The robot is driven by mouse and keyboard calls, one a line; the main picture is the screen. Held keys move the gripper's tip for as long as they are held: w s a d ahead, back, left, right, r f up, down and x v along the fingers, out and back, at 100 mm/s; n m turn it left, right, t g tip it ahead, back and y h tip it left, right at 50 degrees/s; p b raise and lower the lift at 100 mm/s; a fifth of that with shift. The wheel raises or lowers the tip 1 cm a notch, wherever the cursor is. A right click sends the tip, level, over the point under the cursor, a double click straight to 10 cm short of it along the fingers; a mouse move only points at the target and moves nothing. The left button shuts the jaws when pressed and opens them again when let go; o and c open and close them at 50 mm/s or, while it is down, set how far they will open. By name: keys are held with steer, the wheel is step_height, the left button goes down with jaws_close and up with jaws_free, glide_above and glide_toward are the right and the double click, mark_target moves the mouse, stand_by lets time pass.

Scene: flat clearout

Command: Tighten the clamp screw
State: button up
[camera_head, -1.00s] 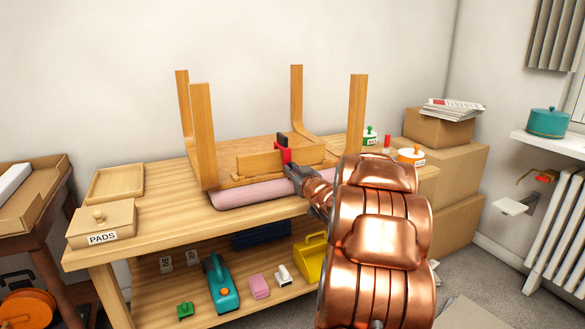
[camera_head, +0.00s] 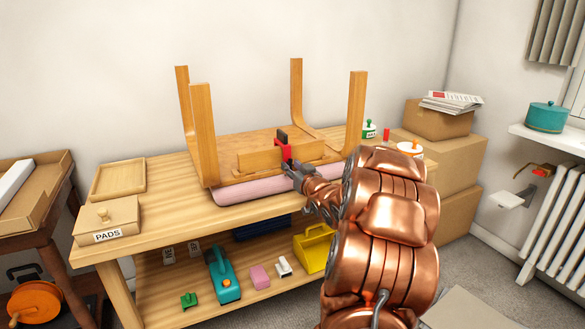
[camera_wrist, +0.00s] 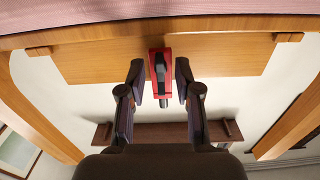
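A red clamp (camera_head: 286,152) with a dark top sits on the wooden rail (camera_head: 258,160) of an upturned stool (camera_head: 203,125). The stool stands legs up on a pink pad on the workbench. In the wrist view the red clamp (camera_wrist: 160,72) has a dark bar and a screw end (camera_wrist: 162,100) in its middle. My gripper (camera_head: 292,168) is at the front of the clamp. The wrist view shows my gripper (camera_wrist: 160,88) open, with one finger on each side of the clamp and gaps between them.
The pink pad (camera_head: 255,190) lies under the stool on the workbench (camera_head: 160,222). A PADS box (camera_head: 106,222) and a wooden tray (camera_head: 118,178) are at the left. Jars (camera_head: 369,129) stand at the right end. Stacked cartons (camera_head: 440,150) are beyond it. The stool's legs stand around my gripper's area.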

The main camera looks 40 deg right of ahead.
steer(key=shift+s+a+r, duration=0.1)
steer(key=shift+s+a, duration=0.05)
steer(key=shift+s, duration=0.5)
steer(key=v, duration=1)
steer(key=shift+s+a, duration=0.2)
steer(key=shift+s, duration=0.05)
